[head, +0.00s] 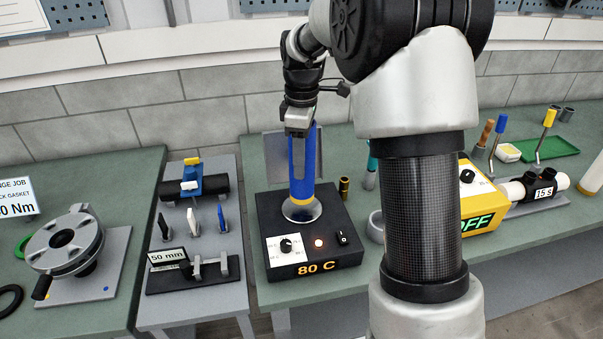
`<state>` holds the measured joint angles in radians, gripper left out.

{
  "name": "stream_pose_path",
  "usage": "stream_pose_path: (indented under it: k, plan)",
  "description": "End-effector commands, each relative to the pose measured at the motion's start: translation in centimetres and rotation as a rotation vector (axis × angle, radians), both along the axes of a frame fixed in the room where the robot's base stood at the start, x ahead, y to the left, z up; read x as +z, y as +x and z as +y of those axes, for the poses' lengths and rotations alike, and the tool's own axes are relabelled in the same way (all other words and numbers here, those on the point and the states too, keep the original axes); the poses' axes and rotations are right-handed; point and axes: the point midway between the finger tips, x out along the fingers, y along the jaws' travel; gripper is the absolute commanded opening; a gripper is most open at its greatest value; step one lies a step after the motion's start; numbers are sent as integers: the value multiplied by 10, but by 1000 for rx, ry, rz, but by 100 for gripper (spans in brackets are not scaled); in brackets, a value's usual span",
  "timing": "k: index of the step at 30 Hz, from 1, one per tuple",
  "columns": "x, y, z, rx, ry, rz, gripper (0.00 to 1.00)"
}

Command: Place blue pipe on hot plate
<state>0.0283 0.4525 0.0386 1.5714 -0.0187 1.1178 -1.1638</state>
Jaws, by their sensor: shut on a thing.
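The hot plate (342,258) is a black box with a round silver heating disc, a dial, a lit orange lamp and an "80 C" readout. The blue pipe (310,165) stands upright over it, with a yellow lower end above or on the disc. Whether the pipe touches the disc is not clear. My gripper (299,128) is at the top of the pipe, shut on it. The fingertips are small here and partly merge with the pipe's top.
A grey stand (213,285) with a "50 mm" fixture and several upright tools is left of the hot plate. A flange fixture (65,242) sits farther left. A yellow box (481,205) reading "OFF" is right, partly behind my arm. A small black-and-gold cylinder (344,187) stands near the plate.

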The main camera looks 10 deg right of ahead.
Motion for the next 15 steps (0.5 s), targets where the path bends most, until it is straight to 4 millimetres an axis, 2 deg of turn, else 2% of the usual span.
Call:
stream_pose_path:
  k: [9,15]
  plan:
    - [-36,0,1,1,0,1,16]
    - [-39,0,0,0,0,-1,16]
